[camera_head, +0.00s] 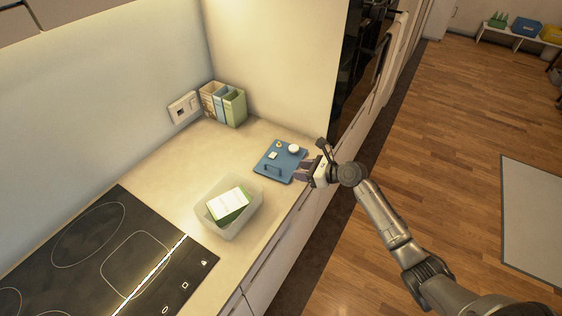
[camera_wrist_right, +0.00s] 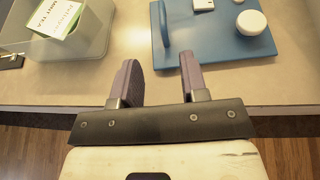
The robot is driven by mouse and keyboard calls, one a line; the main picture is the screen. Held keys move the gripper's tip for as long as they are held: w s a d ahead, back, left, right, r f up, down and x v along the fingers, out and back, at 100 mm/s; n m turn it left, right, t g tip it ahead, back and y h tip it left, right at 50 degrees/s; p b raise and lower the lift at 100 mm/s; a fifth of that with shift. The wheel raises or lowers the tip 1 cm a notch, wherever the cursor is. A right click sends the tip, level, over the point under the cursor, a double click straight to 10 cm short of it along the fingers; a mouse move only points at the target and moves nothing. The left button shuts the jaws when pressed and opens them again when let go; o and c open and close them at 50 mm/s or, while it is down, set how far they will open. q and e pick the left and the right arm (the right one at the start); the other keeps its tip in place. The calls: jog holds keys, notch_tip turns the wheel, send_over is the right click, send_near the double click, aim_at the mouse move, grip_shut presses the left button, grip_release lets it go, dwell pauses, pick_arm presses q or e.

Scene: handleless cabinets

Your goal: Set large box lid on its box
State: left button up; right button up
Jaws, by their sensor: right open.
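The large box lid is a flat blue panel (camera_head: 286,164) with an arched handle, lying on the counter near its front edge; it also shows in the right wrist view (camera_wrist_right: 228,48). Small items lie on top of the lid. The box is a translucent, open-topped bin (camera_head: 243,216) on the counter nearer the hob, partly in the right wrist view (camera_wrist_right: 92,42). A green-and-white packet (camera_head: 228,205) is inside it. My right gripper (camera_head: 307,173) is open and empty at the lid's front side, its fingers short of the handle in the wrist view (camera_wrist_right: 158,72). My left gripper is out of view.
On the lid are a round white item (camera_head: 293,148) and a small white block (camera_head: 272,155). Upright files (camera_head: 223,104) stand in the back corner beside a wall socket (camera_head: 184,107). A black hob (camera_head: 95,255) fills the near left. Counter between box and lid is clear.

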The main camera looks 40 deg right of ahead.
aim_at(273, 166)
jog(key=b+x, duration=0.1)
jog(key=x, duration=0.5)
jog(key=shift+w+a+f, duration=0.1)
jog(key=shift+w+a, duration=0.15)
jog(key=shift+w, duration=0.1)
jog(key=b+x, duration=0.1)
jog(key=x, duration=0.3)
jog(key=shift+w+d+b, duration=0.2)
jog(key=shift+d+b, duration=0.05)
jog(key=shift+b, duration=0.1)
jog(key=shift+w+a+f, duration=0.1)
jog(key=shift+w+a, duration=0.1)
jog(key=shift+w, duration=0.3)
grip_shut()
